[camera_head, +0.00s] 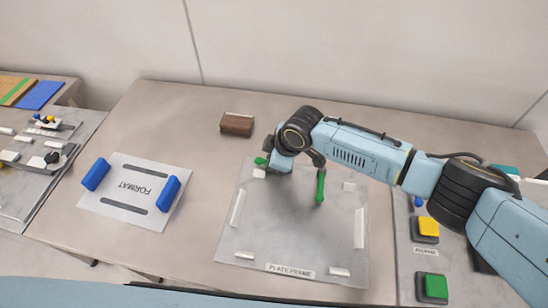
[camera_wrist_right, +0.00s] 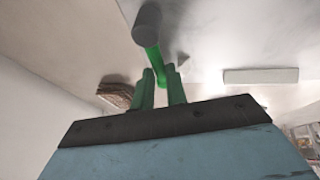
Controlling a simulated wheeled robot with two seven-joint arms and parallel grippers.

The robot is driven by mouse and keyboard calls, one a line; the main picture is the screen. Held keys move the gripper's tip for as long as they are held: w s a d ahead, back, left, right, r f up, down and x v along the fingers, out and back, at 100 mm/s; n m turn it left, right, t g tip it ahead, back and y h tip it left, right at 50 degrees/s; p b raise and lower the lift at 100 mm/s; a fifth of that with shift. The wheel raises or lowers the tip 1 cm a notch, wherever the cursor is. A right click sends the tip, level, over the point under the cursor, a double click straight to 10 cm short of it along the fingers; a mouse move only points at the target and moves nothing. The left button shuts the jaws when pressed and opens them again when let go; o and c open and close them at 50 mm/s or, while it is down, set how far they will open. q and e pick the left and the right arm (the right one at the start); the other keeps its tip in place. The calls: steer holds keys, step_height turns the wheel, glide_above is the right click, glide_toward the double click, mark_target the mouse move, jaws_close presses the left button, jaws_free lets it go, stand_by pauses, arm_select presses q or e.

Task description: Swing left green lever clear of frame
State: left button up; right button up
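The plate frame (camera_head: 300,240) lies flat on the table, with a green lever at its top left (camera_head: 261,161) and another green lever (camera_head: 320,187) farther right. My right arm comes in from the right and hides most of the left lever. My right gripper (camera_head: 272,160) is at that lever. In the wrist view two green upright shapes (camera_wrist_right: 160,90) rise from the dark palm edge. A green bar with a dark round end (camera_wrist_right: 147,25) meets their tips. Whether the fingers touch the lever is unclear. My left gripper is out of view.
A brown block (camera_head: 237,124) sits behind the frame. A white FORMAT plate (camera_head: 135,187) with blue handles (camera_head: 168,193) lies to the left. A panel with yellow (camera_head: 428,227) and green (camera_head: 436,286) buttons is at the right. The table between FORMAT plate and frame is clear.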

steer(key=o, duration=0.4)
steer(key=p+v, duration=0.1)
steer(key=v, duration=1.2)
steer(key=shift+d+r+p, duration=0.15)
steer(key=shift+r+p, duration=0.05)
steer(key=shift+p, duration=0.2)
